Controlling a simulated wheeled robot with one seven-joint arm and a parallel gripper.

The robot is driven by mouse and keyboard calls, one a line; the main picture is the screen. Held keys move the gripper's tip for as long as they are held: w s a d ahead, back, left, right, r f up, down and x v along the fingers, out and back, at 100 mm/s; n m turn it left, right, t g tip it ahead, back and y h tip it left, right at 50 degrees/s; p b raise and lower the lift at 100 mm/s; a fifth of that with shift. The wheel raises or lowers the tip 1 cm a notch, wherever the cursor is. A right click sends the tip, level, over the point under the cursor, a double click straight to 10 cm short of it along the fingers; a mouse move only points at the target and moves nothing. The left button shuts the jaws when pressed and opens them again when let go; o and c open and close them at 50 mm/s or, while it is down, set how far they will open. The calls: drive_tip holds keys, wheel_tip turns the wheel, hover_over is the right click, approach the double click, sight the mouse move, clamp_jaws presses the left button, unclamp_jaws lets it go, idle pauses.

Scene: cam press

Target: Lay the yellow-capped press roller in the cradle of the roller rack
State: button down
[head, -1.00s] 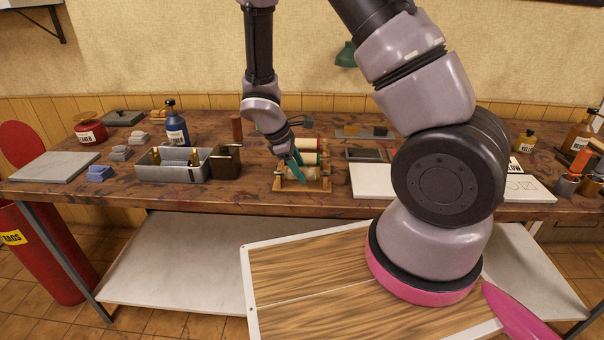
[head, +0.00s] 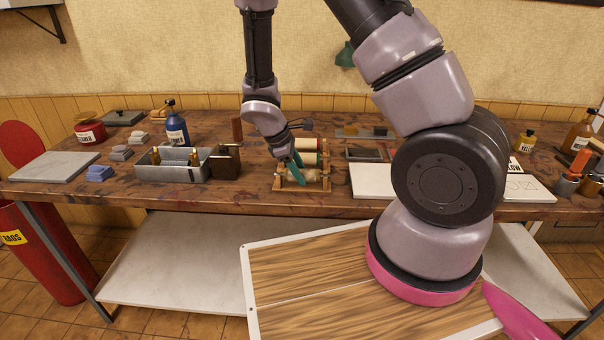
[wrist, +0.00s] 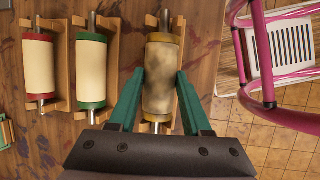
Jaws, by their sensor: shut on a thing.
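The yellow-capped press roller (wrist: 161,80) has a stained, mottled tan sleeve and dull yellow end caps in the wrist view. My gripper (wrist: 159,74) is shut on it, with a green finger along each side. The roller lines up with the end cradle of the wooden roller rack (wrist: 178,24); whether it rests fully there I cannot tell. A red-capped roller (wrist: 38,68) and a green-capped roller (wrist: 91,70) lie in the other cradles. In the head view, my gripper (head: 297,165) is low at the near end of the rack (head: 327,176), partly hiding the roller.
The bench's front edge (head: 230,207) is close to the rack.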

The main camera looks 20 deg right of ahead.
drive_tip(key=shift+f, duration=0.1)
drive_tip(key=shift+c, duration=1.3)
unclamp_jaws()
drive_tip(key=v, duration=1)
drive_tip(key=shift+r, duration=0.4)
drive_tip(key=shift+a, duration=0.15)
